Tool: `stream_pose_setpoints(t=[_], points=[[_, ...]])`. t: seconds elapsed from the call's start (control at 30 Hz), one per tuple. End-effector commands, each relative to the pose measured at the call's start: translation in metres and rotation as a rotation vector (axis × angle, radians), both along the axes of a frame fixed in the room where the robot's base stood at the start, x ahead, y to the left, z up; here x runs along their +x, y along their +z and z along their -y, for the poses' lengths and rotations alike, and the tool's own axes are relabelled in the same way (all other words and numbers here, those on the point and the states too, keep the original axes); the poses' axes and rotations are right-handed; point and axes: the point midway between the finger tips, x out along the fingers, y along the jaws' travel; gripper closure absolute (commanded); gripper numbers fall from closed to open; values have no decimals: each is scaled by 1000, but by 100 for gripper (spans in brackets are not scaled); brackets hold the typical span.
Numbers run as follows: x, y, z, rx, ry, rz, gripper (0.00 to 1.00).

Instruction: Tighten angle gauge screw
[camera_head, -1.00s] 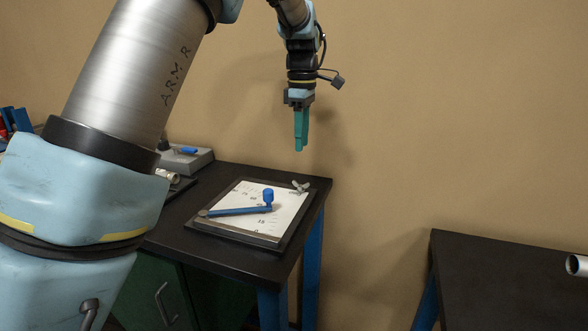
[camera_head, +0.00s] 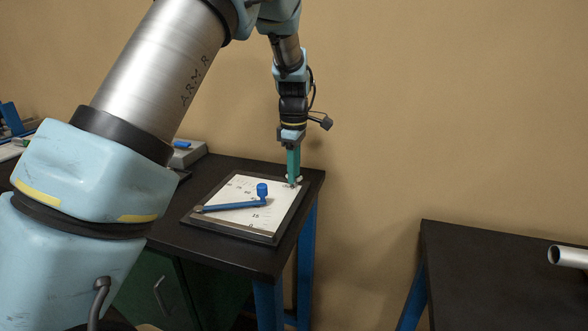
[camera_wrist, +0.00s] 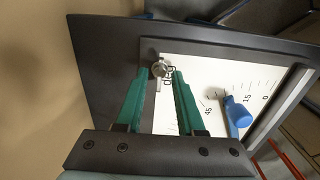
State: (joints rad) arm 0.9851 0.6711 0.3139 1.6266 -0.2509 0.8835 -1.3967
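The angle gauge (camera_head: 235,232) lies flat on the black bench, a dark frame around a white printed face. Its silver wing screw (camera_wrist: 159,69) shows at the upper part of the gauge in the wrist view; in the head view it is mostly hidden behind my fingertips at the far right corner. My gripper (camera_head: 293,184) points down over that corner. In the wrist view its green fingers (camera_wrist: 161,73) stand apart, with the screw between or just beyond the tips. Contact cannot be told. The blue pointer arm (camera_head: 228,206) with its blue knob (camera_head: 262,190) lies across the face.
A grey block with a blue part (camera_head: 185,152) sits at the back left of the black bench (camera_head: 225,258). Another dark table (camera_head: 490,265) with a metal tube (camera_head: 568,257) stands to the right, across a gap. The wall is close behind the bench.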

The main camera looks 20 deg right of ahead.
Motion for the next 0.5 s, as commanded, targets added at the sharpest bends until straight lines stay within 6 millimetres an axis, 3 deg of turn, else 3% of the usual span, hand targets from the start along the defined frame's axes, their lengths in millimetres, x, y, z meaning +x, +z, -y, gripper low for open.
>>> stream_pose_setpoints(t=[0.07, 0.4, 0.5], points=[[0, 0, 0, 0, 0, 0, 62], [0, 0, 0, 1, 0, -1, 100], [0, 0, 0, 1, 0, -1, 100]])
